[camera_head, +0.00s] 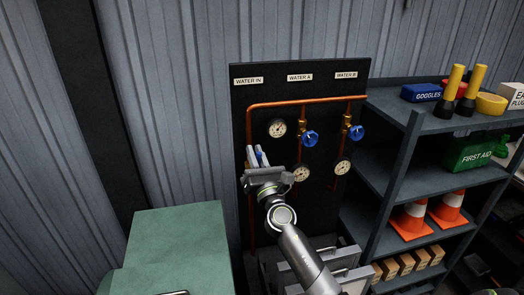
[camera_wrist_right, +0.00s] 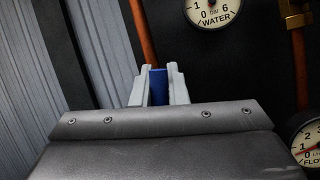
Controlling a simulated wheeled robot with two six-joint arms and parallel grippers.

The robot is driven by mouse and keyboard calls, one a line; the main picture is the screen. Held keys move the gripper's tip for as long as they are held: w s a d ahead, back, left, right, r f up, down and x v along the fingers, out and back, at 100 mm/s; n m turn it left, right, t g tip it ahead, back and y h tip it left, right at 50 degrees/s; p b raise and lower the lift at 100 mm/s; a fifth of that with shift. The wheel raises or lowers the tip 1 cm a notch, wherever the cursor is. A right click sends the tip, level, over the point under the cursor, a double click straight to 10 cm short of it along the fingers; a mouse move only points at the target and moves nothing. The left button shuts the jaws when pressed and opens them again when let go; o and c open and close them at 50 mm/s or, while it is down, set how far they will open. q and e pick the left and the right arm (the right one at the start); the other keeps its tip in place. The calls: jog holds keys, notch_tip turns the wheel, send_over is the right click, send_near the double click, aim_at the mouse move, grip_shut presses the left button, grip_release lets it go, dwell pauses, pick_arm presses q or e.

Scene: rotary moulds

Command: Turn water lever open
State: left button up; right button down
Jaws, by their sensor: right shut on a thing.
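A dark panel (camera_head: 336,85) carries copper pipes (camera_head: 300,103) under the labels WATER IN, WATER A and WATER B. A blue lever (camera_head: 259,155) is on the left side, below the WATER IN label. My right gripper (camera_head: 257,154) is at the lever with its fingers on either side of it. In the right wrist view the blue lever (camera_wrist_right: 158,86) stands between the two pale fingertips (camera_wrist_right: 158,84), and the gripper is shut on it. The valve body behind the lever is hidden by my gripper. My left gripper is not in view.
Two blue round handles (camera_head: 310,138) (camera_head: 357,132) are on the WATER A and WATER B pipes. Several gauges, one of them the upper left gauge (camera_head: 277,128), sit close by. A loaded shelf (camera_head: 384,176) stands right; a green box-like surface (camera_head: 177,245) is at lower left.

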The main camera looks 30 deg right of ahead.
jog(key=shift+w+a+r+n+y+p, duration=0.1)
jog(key=shift+a+r+n+y+p, duration=0.1)
jog(key=shift+a+n+y+p, duration=0.45)
jog(key=shift+w+a+r+n+y+p, duration=0.1)
jog(key=shift+r+n+y, duration=0.2)
jog(key=shift+n, duration=0.75)
jog(key=shift+f, duration=0.15)
jog(key=c, duration=1.6)
grip_release()
jog(key=shift+o, duration=0.8)
jog(key=shift+w+f, duration=0.1)
jog(key=shift+f, duration=0.1)
